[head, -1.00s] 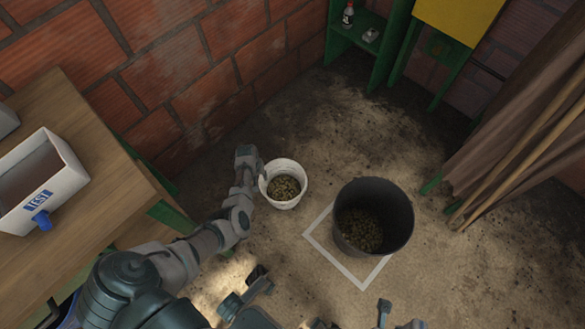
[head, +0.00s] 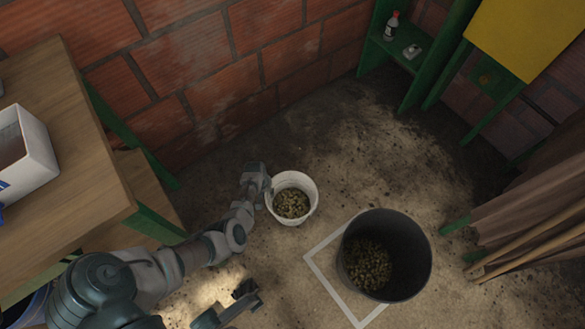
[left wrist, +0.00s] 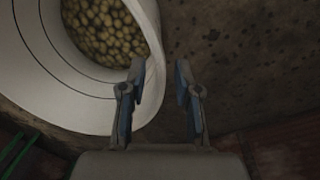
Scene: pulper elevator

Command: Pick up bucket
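A small white bucket (head: 313,190) with greenish-brown, bean-like contents stands upright on the dirt floor. My left gripper (head: 257,178) is at its left side in the head view. In the left wrist view the gripper (left wrist: 160,95) is open, its two fingers apart. The white bucket's rim (left wrist: 157,75) shows between them; the left finger overlaps the bucket and the right finger is outside it. I cannot tell whether they touch it. A larger dark bucket (head: 412,250) with similar contents stands to the right.
A white square outline (head: 322,275) is marked on the floor around the dark bucket. A wooden table (head: 75,150) with a white box (head: 35,165) is at left. A brick wall (head: 200,80) stands behind. Green shelving (head: 385,55) and brown cloth (head: 535,220) are at right.

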